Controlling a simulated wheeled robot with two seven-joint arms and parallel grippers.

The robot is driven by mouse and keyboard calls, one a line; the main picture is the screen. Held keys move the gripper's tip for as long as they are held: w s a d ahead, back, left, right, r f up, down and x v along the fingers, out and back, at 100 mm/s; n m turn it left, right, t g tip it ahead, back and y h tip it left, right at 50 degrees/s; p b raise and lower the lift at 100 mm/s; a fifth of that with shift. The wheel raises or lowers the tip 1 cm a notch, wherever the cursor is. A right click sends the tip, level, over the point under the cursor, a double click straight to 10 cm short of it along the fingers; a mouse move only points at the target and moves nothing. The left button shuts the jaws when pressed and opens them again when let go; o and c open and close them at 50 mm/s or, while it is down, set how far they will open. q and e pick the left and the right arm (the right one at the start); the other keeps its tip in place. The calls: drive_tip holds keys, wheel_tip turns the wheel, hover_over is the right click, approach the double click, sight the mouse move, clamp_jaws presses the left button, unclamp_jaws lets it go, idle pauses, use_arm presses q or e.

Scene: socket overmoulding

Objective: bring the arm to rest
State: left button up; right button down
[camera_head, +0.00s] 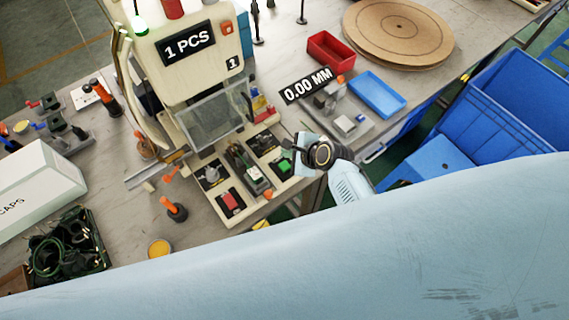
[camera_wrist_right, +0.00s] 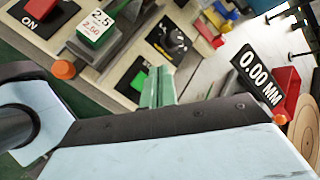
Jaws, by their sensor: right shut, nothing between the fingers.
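My right gripper (camera_head: 301,150) is at the right edge of the machine's control panel in the head view, its fingers partly hidden by the wrist. In the right wrist view its fingers (camera_wrist_right: 158,86) are together and empty, in front of the panel. The moulding machine (camera_head: 172,68) has a "1 PCS" display. Its panel carries a red rocker switch (camera_head: 231,202) marked ON in the wrist view, a green button (camera_head: 284,164) and a black dial (camera_wrist_right: 174,38). I cannot tell whether the gripper touches the panel. My left gripper is not in view.
A gauge with a 0.00 MM display (camera_head: 306,86), a red tray (camera_head: 331,50), a blue tray (camera_head: 377,94) and a round wooden disc (camera_head: 398,33) are on the bench behind. Blue crates (camera_head: 490,130) stand at right.

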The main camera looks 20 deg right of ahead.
idle(0.4)
drive_tip(key=s+d+r+n+g+h, duration=0.1)
drive_tip(key=s+d+r+n+h, duration=0.15)
drive_tip(key=s+r+n, duration=0.4)
drive_tip(key=s+d+r+n+g+h, duration=0.1)
drive_tip(key=s+d+r+n+g, duration=0.15)
drive_tip(key=s+n, duration=0.65)
drive_tip(key=s+d+r+n+g+h, duration=0.1)
drive_tip(key=s+d+r+n, duration=0.2)
drive_tip(key=s+r+n, duration=0.35)
drive_tip(key=s+f+g+b, duration=0.15)
drive_tip(key=f+b, duration=0.25)
drive_tip(key=f, duration=1.3)
drive_tip(key=s+f+b, duration=0.2)
drive_tip(key=f+b, duration=0.3)
drive_tip(key=f, duration=1.2)
drive_tip(key=s+d+f+b, duration=0.1)
drive_tip(key=s+f+b, duration=0.2)
drive_tip(key=s+f, duration=0.5)
drive_tip(key=s+d+f+n+b, duration=0.1)
drive_tip(key=s+f+b, duration=0.3)
drive_tip(key=s+f, duration=0.4)
wheel_tip(320, 180, down, 7)
drive_tip(key=shift+s+d+r+g, duration=0.1)
drive_tip(key=shift+s+d+g, duration=0.2)
drive_tip(key=shift+d+g, duration=0.15)
